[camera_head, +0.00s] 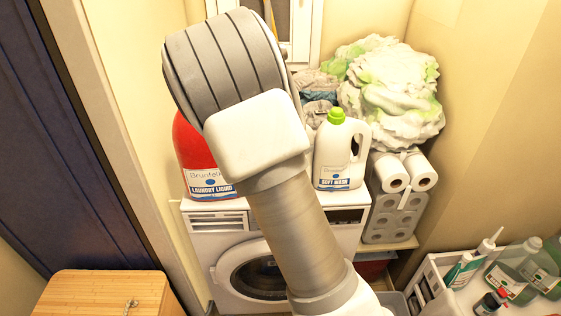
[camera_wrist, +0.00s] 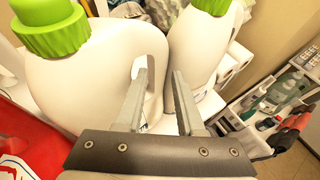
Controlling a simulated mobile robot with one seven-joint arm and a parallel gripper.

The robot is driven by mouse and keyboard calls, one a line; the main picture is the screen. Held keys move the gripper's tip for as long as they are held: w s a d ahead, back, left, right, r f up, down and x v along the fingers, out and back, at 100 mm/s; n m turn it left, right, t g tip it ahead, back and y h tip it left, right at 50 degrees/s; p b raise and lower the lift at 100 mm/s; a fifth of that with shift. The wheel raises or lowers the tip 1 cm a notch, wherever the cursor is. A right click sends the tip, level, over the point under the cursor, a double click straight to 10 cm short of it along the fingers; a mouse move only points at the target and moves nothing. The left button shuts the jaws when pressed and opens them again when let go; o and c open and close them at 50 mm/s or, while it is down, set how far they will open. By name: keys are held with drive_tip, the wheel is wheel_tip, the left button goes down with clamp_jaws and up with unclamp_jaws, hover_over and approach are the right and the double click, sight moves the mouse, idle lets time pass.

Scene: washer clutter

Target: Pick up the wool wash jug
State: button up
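Two white jugs with green caps show in the wrist view. The near one (camera_wrist: 85,75), on the left, has a looped handle on its right side; its label is out of sight, so I cannot confirm it is the wool wash jug. The other jug (camera_wrist: 192,45) stands to its right. In the head view one white jug (camera_head: 328,148) shows on the washer, its small label seeming to read "Soft Wash". My gripper (camera_wrist: 162,72) is open, its fingers on either side of the near jug's handle; contact is unclear. My arm hides it in the head view.
A red laundry liquid jug (camera_head: 190,148) stands left on the washer (camera_head: 212,248). Piled laundry (camera_head: 395,85) is behind, with toilet rolls (camera_head: 392,215) at right. A shelf with bottles (camera_head: 505,285) is lower right, and a wooden box (camera_head: 100,293) lower left.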

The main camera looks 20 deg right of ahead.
drive_tip(key=x, duration=0.4)
clamp_jaws()
idle(1.3)
drive_tip(key=shift+r, duration=0.2)
